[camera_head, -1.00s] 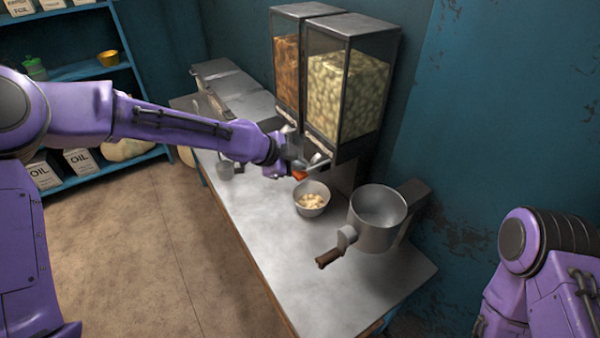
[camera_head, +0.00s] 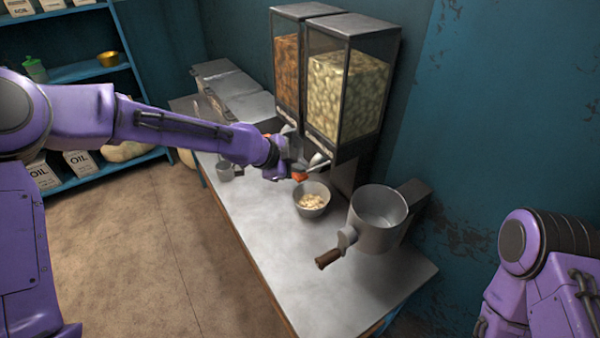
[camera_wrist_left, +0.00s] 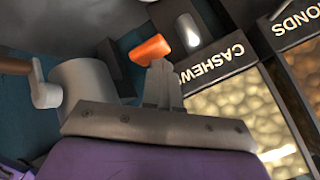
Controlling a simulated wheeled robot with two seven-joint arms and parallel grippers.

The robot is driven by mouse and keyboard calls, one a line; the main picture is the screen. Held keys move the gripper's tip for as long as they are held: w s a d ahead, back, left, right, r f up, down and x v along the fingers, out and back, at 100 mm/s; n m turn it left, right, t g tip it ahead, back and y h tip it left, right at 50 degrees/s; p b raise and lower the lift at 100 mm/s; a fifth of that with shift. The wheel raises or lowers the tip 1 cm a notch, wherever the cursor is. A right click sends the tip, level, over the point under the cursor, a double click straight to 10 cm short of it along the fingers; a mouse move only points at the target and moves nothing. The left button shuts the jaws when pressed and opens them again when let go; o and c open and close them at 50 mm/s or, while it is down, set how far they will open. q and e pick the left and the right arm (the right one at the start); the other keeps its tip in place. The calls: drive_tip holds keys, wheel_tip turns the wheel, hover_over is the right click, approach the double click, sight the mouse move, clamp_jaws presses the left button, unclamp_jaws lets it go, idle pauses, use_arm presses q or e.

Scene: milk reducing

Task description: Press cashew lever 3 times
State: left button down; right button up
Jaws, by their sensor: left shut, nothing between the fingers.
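The cashew dispenser (camera_head: 345,95) is a dark-framed clear bin of pale nuts; its CASHEW label (camera_wrist_left: 212,62) shows in the left wrist view. The orange-tipped cashew lever (camera_head: 300,177) sticks out below it, and its orange end shows large in the left wrist view (camera_wrist_left: 150,50). My left gripper (camera_wrist_left: 160,80) is shut and empty, its fingertips right at the orange end; I cannot tell whether they touch. In the head view the left gripper (camera_head: 288,171) is small beside the lever. A metal bowl (camera_head: 313,212) holding some pale nuts stands below. My right gripper is out of view.
The almond dispenser (camera_head: 287,75) stands left of the cashew one. A metal grinder (camera_head: 375,225) with a brown-handled crank (camera_head: 328,259) stands right of the bowl. The front of the metal counter (camera_head: 335,300) is clear. A blue shelf (camera_head: 85,70) stands at the far left.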

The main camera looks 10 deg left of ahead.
use_arm(q)
drive_tip(key=shift+s+f+b, duration=0.1)
drive_tip(key=shift+f+b, duration=0.35)
drive_tip(key=shift+f, duration=0.5)
idle(0.5)
drive_tip(key=shift+r, duration=0.15)
drive_tip(key=shift+r+p, duration=1.65)
wheel_tip(320, 180, up, 5)
drive_tip(key=p, duration=0.4)
drive_tip(key=shift+p, duration=0.3)
